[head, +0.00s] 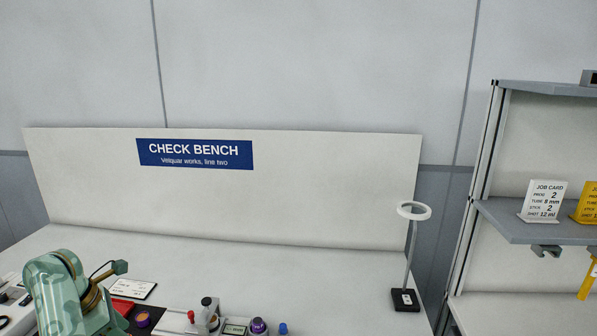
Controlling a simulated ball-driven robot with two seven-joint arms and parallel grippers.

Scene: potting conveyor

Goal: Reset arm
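Neither of my grippers shows in the head view, and no fingertips can be seen. A pale green jointed part with bronze rings rises at the bottom left; it looks like part of my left arm, but I cannot be sure. Its lower end is cut off by the frame edge. My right arm does not show.
The white check bench (250,262) has a tall back panel (320,185). At its front edge are a white card (133,288), a small display (235,329) and several small knobbed items. A ring lamp (414,210) stands at right, beside a grey shelf (540,229) with job cards (543,201).

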